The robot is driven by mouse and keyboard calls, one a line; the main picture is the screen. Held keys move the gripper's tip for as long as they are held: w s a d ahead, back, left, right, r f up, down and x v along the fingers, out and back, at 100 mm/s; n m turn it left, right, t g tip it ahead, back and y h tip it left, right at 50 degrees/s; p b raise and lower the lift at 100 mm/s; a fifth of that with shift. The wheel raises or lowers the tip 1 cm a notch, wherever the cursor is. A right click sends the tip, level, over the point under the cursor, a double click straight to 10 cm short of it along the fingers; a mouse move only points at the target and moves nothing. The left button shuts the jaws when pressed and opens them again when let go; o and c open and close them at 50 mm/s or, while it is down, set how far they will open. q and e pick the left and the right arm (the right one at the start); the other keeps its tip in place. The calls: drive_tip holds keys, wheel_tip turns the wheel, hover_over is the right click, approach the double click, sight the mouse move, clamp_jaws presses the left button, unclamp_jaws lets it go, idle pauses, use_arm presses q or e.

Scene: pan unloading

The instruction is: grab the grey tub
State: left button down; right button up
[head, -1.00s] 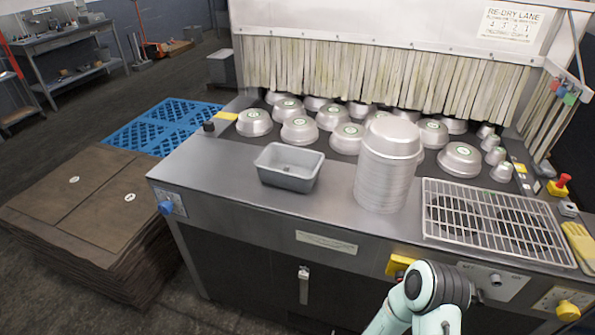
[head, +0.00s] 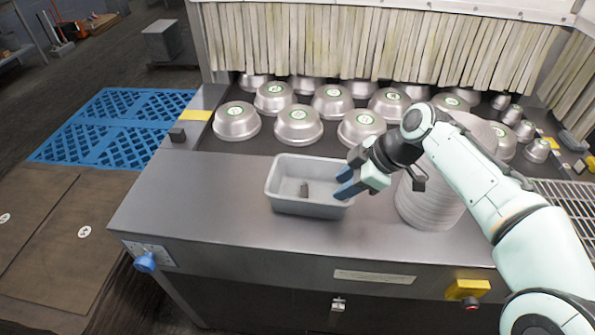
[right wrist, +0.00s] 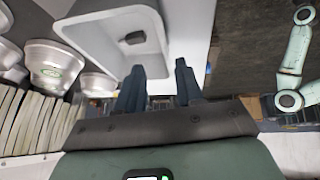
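The grey tub (head: 305,208) stands upright on the steel counter, left of the stacked pans, with a small dark object (head: 304,188) inside it. In the right wrist view the tub (right wrist: 97,38) fills the upper left. My right gripper (head: 344,182) comes in from the right, its blue fingers at the tub's right rim. My left gripper is not in view.
A tall stack of pans (head: 428,203) stands right of the tub, partly behind my right arm. Several upturned pans (head: 298,127) lie behind the tub before a strip curtain (head: 330,45). The counter left of the tub (head: 200,195) is clear.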

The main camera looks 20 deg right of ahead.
sight(316, 203)
drive_tip(key=x, duration=0.7)
drive_tip(key=shift+w+a+f+b, duration=0.2)
drive_tip(key=shift+w+a+b, duration=0.1)
drive_tip(key=shift+a, duration=0.05)
drive_tip(key=x, duration=0.4)
drive_tip(key=shift+s+a+f, duration=0.2)
drive_tip(key=shift+s, duration=0.05)
drive_tip(key=shift+w+a+f, duration=0.15)
drive_tip(key=shift+w+f, duration=0.1)
drive_tip(key=shift+f, duration=0.1)
clamp_jaws()
